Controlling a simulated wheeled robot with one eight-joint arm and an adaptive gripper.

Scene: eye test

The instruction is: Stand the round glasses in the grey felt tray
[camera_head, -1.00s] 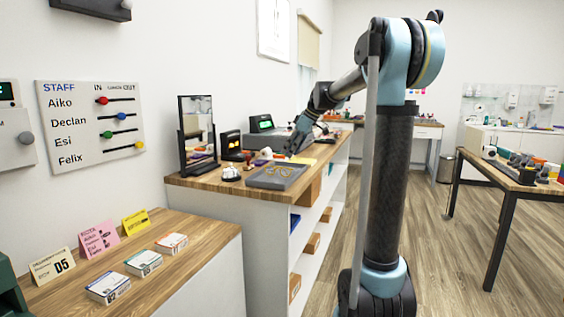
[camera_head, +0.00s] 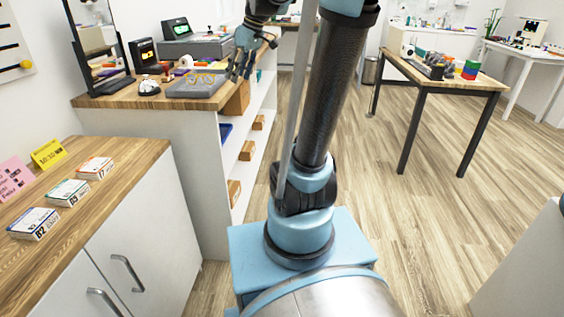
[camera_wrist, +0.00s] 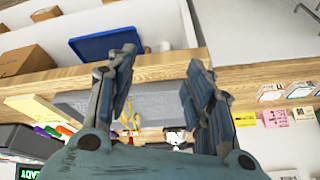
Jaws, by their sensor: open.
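The grey felt tray (camera_head: 186,91) lies on the wooden counter in the head view. Thin gold-coloured glasses (camera_head: 203,79) show in it; how many and whether they stand or lie is too small to tell. My gripper (camera_head: 240,68) is at the tray's right, near the counter's edge. In the wrist view my gripper (camera_wrist: 161,68) is open, with nothing between its fingers. The tray (camera_wrist: 152,100) shows beyond and between the fingers, with the gold glasses (camera_wrist: 129,114) partly hidden by the left finger.
A white item (camera_head: 149,87) sits left of the tray, near an upright mirror (camera_head: 95,45). Behind are a dark lit box (camera_head: 145,55) and a grey machine (camera_head: 195,46).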

